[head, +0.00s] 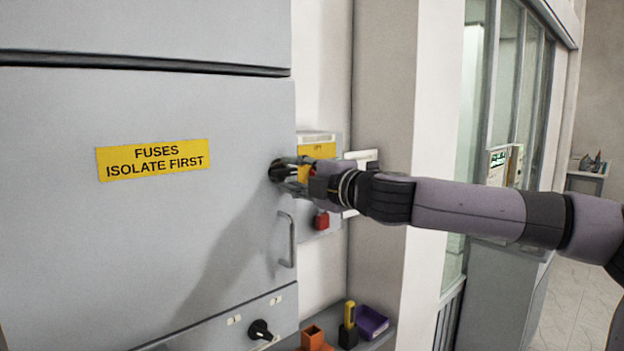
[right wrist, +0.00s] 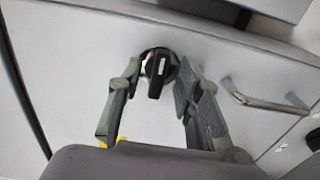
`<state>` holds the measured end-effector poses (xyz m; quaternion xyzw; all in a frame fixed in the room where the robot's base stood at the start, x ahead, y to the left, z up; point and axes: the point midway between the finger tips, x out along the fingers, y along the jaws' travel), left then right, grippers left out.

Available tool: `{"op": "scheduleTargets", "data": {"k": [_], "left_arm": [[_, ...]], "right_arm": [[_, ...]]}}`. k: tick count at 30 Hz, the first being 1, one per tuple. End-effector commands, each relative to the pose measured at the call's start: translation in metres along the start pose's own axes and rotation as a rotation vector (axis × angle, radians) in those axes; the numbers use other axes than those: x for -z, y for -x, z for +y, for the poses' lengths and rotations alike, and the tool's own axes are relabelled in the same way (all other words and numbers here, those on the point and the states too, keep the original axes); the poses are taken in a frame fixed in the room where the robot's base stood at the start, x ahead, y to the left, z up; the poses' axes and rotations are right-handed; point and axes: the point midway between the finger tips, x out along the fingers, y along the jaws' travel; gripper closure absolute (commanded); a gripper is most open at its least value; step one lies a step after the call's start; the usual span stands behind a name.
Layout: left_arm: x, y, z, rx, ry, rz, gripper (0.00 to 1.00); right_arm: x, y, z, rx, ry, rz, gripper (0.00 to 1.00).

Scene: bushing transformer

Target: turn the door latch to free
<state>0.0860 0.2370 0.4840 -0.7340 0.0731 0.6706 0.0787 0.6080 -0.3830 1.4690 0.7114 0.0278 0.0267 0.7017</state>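The door latch is a black round knob with a raised grip bar and a pale mark, on the right edge of the grey cabinet door (head: 150,240). In the right wrist view the latch (right wrist: 157,72) has its bar about upright in the picture. My right gripper (head: 284,170) is at the latch, its fingers partly covering it in the head view. In the right wrist view the right gripper (right wrist: 160,78) is open, one finger on each side of the knob, with gaps beside the bar. Contact with the knob's rim cannot be told. My left gripper is out of view.
A bar handle (head: 287,240) sits below the latch. A black rotary knob (head: 261,330) is on the lower panel. A box with a red button (head: 321,221) hangs behind my gripper. A shelf below holds an orange block (head: 312,338) and a purple tray (head: 371,322).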

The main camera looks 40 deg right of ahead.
Motion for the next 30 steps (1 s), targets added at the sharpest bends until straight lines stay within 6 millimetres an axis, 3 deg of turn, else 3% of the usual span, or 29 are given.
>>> {"op": "scheduleTargets", "data": {"k": [30], "left_arm": [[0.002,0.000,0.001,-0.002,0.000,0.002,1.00]], "right_arm": [[0.001,0.086,0.002,-0.005,0.000,0.002,0.68]]}}
